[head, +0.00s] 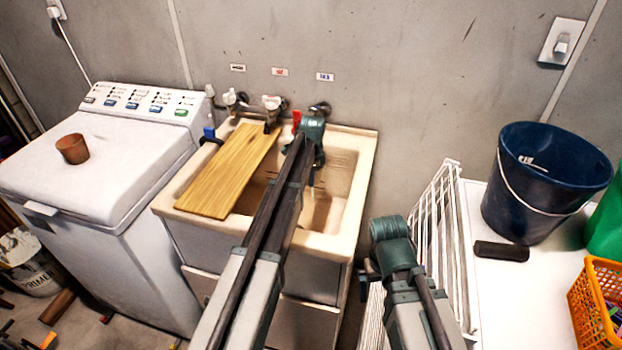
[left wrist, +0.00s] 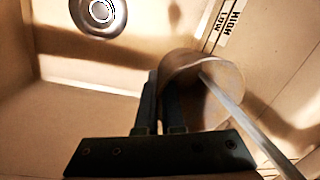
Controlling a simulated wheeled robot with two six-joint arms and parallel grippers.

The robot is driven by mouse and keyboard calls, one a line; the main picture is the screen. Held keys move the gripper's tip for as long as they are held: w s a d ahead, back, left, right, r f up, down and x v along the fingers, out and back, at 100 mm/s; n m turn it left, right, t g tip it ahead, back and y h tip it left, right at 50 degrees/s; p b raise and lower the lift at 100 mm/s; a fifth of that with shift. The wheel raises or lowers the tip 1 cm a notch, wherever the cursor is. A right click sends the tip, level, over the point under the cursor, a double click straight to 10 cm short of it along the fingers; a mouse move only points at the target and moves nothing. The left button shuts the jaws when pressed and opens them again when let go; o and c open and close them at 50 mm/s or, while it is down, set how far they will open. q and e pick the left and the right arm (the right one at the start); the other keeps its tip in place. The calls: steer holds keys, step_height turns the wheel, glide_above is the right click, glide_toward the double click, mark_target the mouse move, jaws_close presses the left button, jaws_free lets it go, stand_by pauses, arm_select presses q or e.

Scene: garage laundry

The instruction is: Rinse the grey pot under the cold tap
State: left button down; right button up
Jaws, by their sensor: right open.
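In the left wrist view a brownish-grey pot (left wrist: 222,82) is in the sink basin, right of the drain. My left gripper (left wrist: 162,80) is shut on the pot's wall, its fingers close together at the rim. A thin pale streak, which looks like running water (left wrist: 245,125), crosses the view and ends at the pot's mouth. In the head view my left arm reaches into the sink (head: 364,170) beneath the rightmost tap (head: 320,108), under a blue-marked label (head: 325,76). The arm hides the pot there. My right gripper (head: 369,278) is open, right of the sink, mostly hidden by its wrist.
A wooden board (head: 228,172) covers the sink's left part. Two more taps (head: 233,98) (head: 272,104) stand left. A terracotta pot (head: 73,148) sits on the washing machine (head: 90,185). At right are a white rack (head: 437,225), blue bucket (head: 540,185) and orange basket (head: 592,305).

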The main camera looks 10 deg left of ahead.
arm_select(q)
steer(key=shift+d, duration=0.15)
steer(key=shift+s+d, duration=0.25)
steer(key=shift+d, duration=0.15)
steer(key=shift+w+a, duration=0.15)
steer(key=shift+a, duration=0.05)
stand_by(0.3)
steer(key=shift+w+a, duration=0.15)
steer(key=shift+a, duration=0.2)
steer(key=shift+d, duration=0.2)
steer(key=shift+s+d, duration=0.3)
steer(key=shift+d, duration=0.05)
stand_by(0.5)
steer(key=s+a, duration=0.3)
steer(key=s, duration=0.4)
steer(key=shift+s, duration=0.15)
stand_by(0.5)
